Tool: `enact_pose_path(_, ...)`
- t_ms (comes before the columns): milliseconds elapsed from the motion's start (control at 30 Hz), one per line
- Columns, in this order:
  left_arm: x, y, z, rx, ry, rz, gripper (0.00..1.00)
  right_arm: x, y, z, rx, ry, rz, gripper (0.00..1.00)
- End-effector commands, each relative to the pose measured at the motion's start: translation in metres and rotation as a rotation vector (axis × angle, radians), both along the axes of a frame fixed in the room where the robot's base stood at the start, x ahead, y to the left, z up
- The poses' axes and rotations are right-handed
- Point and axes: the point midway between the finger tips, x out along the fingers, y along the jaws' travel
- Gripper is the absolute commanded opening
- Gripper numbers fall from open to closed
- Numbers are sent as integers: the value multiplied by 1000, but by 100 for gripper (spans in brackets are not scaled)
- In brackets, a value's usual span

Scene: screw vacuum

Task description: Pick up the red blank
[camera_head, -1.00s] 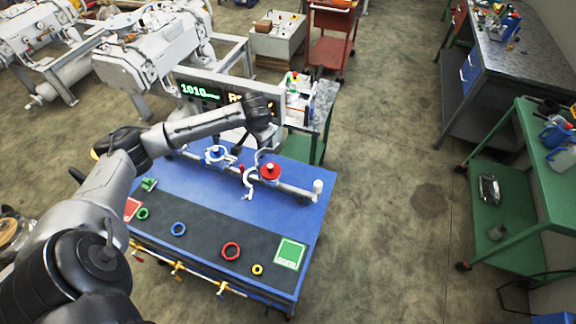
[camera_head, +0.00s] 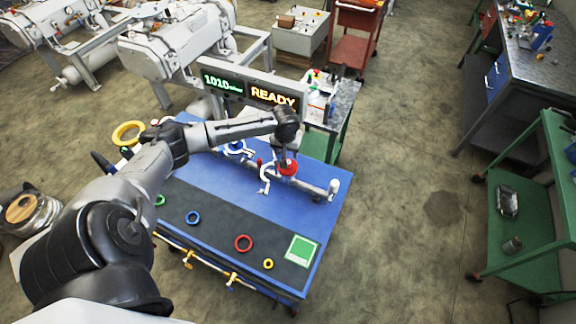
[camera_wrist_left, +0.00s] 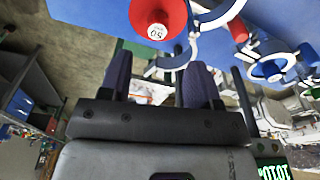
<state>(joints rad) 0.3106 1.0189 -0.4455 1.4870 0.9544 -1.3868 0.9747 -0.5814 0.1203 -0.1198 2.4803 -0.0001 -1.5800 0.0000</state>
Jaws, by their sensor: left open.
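The red blank (camera_head: 289,168) is a red disc-like piece with a white clamp ring beside it, on the pipe along the back of the blue table (camera_head: 215,183). My right gripper is out of view.
A blue-and-white fitting (camera_head: 235,148) with a clamp sits left on the same pipe. Blue (camera_head: 193,217), red (camera_head: 243,243) and yellow (camera_head: 268,264) rings lie on the dark front strip beside a green pad (camera_head: 301,250). A display (camera_head: 272,97) reading READY stands behind.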

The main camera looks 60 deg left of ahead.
Motion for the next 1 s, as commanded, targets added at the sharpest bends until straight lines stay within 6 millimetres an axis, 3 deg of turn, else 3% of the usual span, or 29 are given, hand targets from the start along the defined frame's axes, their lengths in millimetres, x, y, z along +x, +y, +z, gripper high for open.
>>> enact_pose_path(367,2,0,-24,0,0,-1,57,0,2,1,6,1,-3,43)
enact_pose_path(700,3,-4,-65,1,1,-1,57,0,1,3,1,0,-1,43)
enact_pose_path(1000,4,-3,-71,2,0,-2,57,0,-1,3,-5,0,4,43)
